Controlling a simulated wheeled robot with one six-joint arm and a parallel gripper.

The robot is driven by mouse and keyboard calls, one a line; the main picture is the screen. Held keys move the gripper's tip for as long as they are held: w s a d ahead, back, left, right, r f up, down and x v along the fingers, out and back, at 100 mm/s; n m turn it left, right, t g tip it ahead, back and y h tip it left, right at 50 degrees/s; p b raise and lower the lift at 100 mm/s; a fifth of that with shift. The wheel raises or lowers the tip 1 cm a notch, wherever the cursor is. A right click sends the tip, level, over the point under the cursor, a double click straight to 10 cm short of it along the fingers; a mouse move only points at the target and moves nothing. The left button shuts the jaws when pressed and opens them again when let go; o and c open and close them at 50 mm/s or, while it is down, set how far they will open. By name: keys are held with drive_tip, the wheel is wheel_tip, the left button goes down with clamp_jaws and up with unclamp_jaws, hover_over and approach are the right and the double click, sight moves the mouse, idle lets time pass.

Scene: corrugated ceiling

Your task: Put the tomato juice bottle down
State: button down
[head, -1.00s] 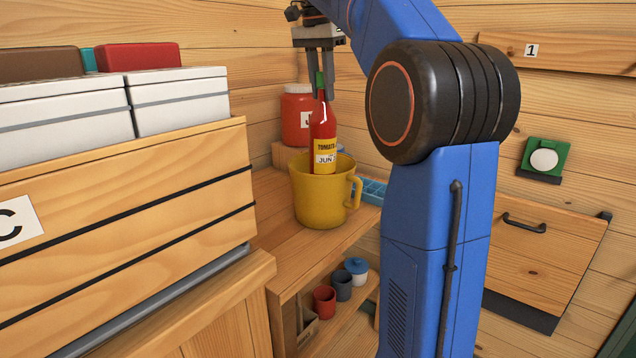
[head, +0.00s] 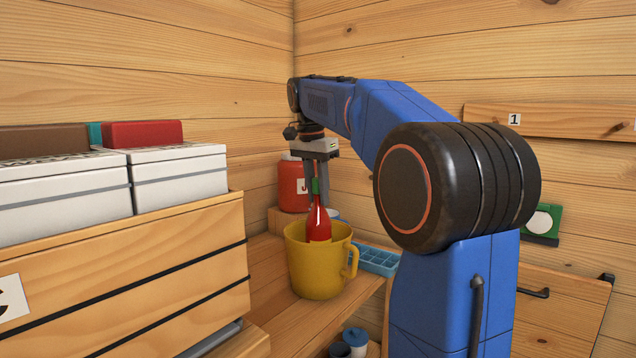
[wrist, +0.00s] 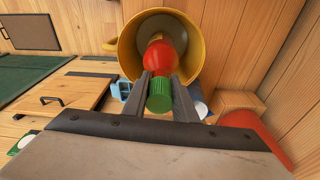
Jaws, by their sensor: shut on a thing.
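The tomato juice bottle (head: 318,220) is red with a green cap and stands about upright, its lower part hidden inside a yellow pot (head: 306,268) with a side handle. My gripper (head: 317,184) is above the pot, shut on the bottle's neck by the green cap. The wrist view looks down past my fingers (wrist: 160,92) to the green cap (wrist: 160,95) and red bottle shoulder (wrist: 161,58), with the yellow pot's rim (wrist: 126,48) around it. I cannot tell whether the bottle touches the pot's bottom.
The pot stands on a wooden shelf (head: 268,318). A red jar (head: 292,184) is behind it and a blue tray (head: 378,260) to its right. A wooden crate (head: 150,275) holding white boxes (head: 178,182) fills the left. Cups sit on a lower shelf.

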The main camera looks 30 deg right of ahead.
drive_tip(key=shift+f, duration=0.45)
drive_tip(key=c, duration=1.4)
unclamp_jaws()
drive_tip(key=shift+c, duration=0.2)
wheel_tip(320, 180, up, 12)
drive_tip(key=a, duration=0.1)
drive_tip(key=shift+s+a, duration=0.25)
drive_tip(key=shift+a, duration=0.1)
